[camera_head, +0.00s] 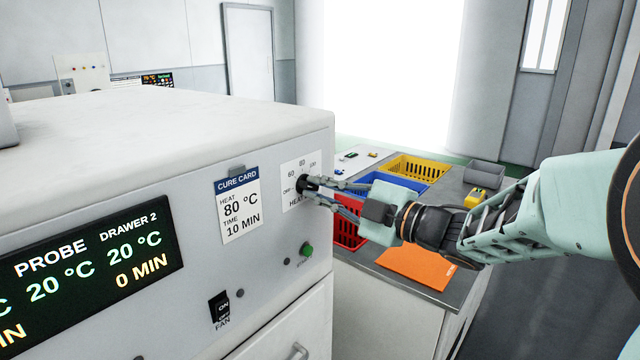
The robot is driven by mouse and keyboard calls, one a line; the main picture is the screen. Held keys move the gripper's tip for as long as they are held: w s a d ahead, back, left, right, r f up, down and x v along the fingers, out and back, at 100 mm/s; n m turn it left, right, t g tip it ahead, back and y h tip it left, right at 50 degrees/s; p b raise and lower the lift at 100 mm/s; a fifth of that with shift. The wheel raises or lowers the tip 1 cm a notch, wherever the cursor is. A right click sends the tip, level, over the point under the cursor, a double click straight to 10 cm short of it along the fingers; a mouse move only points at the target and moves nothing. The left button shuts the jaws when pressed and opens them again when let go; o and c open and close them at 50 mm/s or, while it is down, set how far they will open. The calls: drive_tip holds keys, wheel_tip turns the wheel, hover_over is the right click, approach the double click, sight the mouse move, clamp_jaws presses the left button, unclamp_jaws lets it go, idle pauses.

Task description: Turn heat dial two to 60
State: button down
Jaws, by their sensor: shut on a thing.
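A black heat dial (304,184) sits on a white scale plate (291,171) at the right end of the white oven's front. Marks for 60, 80 and 100 and an OFF mark show around it; the label below is partly hidden, so its number cannot be read. My gripper (312,187) reaches in from the right and is shut on the dial. The fingers cover part of the dial, and I cannot tell where its pointer stands. The dark display (92,264) reads DRAWER 2, 20 °C, 0 MIN.
A cure card (238,205) reads HEAT 80 °C, TIME 10 MIN. A green button (307,249) and a black fan switch (219,306) are below. Yellow (416,168), blue (392,183) and red (346,234) bins and an orange mat (418,268) lie on the bench behind my gripper.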

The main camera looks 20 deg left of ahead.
drive_tip(key=shift+m+p, duration=0.8)
drive_tip(key=shift+m, duration=0.7)
drive_tip(key=c, duration=2)
unclamp_jaws()
drive_tip(key=v, duration=1.2)
drive_tip(key=shift+s+f, duration=0.1)
